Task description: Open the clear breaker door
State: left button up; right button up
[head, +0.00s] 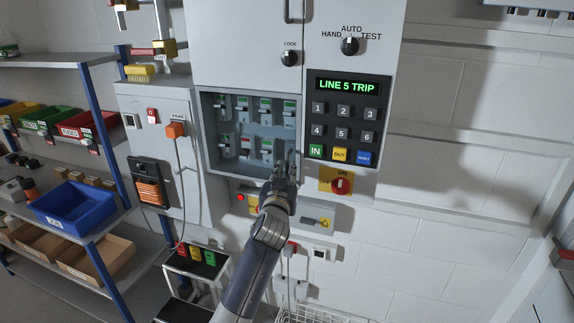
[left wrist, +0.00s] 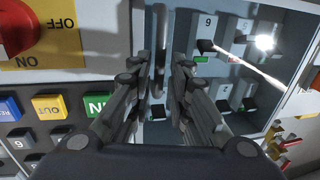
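The clear breaker door (head: 238,149) covers a recessed panel with two rows of breakers and looks closed. In the left wrist view the clear door (left wrist: 270,75) shows glare over the breakers, seen upside down. A slim upright handle (left wrist: 160,45) stands at the door's edge beside the keypad. My left gripper (head: 286,164) is at the door's lower right side. In the wrist view its fingers (left wrist: 162,75) are apart, with the handle between and beyond their tips; I cannot tell whether they touch it. My right gripper is not in view.
Right of the door is a keypad (head: 343,128) under a display reading LINE 5 TRIP (head: 347,86). A red rotary switch (head: 341,185) sits below it, close to my left gripper. A shelf with bins (head: 72,206) stands at the left.

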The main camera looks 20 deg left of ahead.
aim_at(287, 168)
pick_arm(q)
jog(key=shift+w+a, duration=0.2)
jog(key=shift+w, duration=1.35)
grip_shut()
